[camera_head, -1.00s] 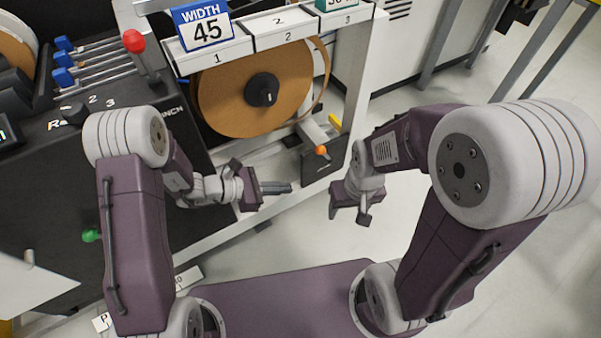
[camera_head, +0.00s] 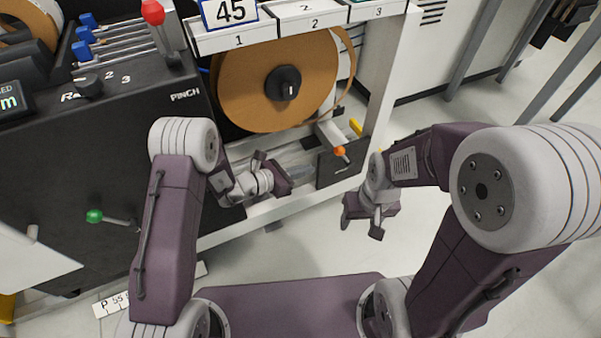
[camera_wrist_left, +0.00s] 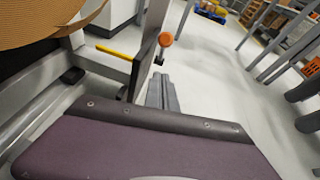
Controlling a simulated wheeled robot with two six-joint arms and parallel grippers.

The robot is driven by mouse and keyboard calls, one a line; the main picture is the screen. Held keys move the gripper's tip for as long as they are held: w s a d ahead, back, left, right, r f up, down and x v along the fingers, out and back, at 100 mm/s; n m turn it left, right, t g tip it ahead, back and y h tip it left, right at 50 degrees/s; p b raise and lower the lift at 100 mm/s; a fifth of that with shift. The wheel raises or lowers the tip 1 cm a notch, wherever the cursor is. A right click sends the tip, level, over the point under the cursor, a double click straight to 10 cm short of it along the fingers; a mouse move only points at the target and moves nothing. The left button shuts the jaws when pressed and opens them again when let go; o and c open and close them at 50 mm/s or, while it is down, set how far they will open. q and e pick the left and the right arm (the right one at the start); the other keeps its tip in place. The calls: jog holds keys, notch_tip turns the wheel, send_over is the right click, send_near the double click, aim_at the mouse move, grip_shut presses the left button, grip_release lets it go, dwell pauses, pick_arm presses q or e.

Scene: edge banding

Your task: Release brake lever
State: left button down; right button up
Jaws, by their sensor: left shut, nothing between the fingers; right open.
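An orange knob (camera_head: 340,150) sits on a short lever beside a dark plate (camera_head: 342,166), below and right of the large brown edge-band roll (camera_head: 250,88). I take this as the brake lever; its label is unreadable. My left gripper (camera_head: 303,173) is shut and empty, just left of the plate and below the knob, with no contact visible. In the left wrist view the shut fingers (camera_wrist_left: 162,93) point forward, with the orange knob (camera_wrist_left: 165,40) just beyond and above them. My right gripper (camera_head: 361,222) is open and empty, below and right of the knob.
A red-knobbed lever (camera_head: 153,12) marked PINCH and a green-knobbed lever (camera_head: 95,216) are on the black machine panel at left. A yellow bar (camera_wrist_left: 113,50) lies left of the dark plate. Open floor (camera_head: 440,280) is at right.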

aim_at(327, 158)
pick_arm(q)
jog(key=w+d+b, duration=0.1)
jog(key=d, duration=0.1)
jog(key=w+d+b, duration=0.1)
jog(key=d, duration=0.2)
jog(key=w+d+b, duration=0.1)
jog(key=w+d, duration=0.1)
jog(key=shift+d+r+b, duration=0.1)
jog(key=shift+d+b, duration=0.05)
jog(key=shift+b, duration=0.15)
